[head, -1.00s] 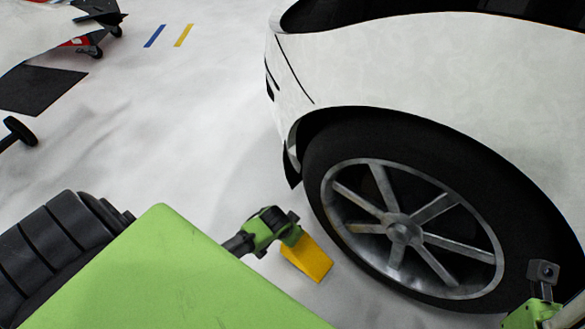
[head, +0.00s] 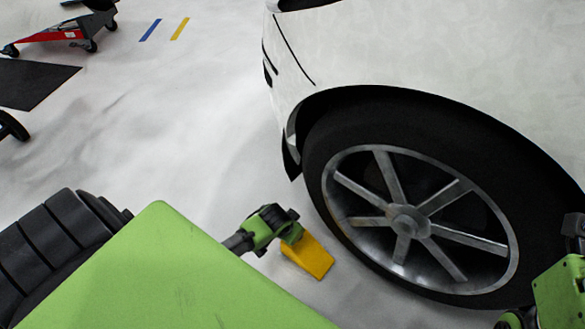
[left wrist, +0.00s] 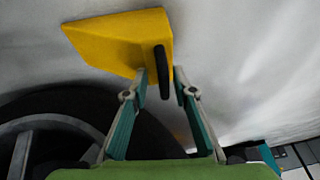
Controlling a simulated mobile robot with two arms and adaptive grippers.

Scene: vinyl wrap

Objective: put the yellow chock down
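The yellow chock (head: 309,257) is a wedge low in the middle of the head view, left of the car's front wheel and apart from it. My left gripper (head: 297,236) is at its upper left end. In the left wrist view, the chock (left wrist: 118,40) is tilted across the top, and its dark handle (left wrist: 163,72) lies between the fingertips of my left gripper (left wrist: 161,82). The chock keeps its place in the gripper while the floor shifts. I cannot tell whether its underside touches the floor. My right arm shows at the lower right; its fingers are out of sight.
The white car (head: 430,55) and its spoked front wheel (head: 408,220) fill the right side. The pale floor (head: 190,130) is clear left of the car. A red wheeled cart (head: 62,33) and a dark mat (head: 32,84) are at the upper left.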

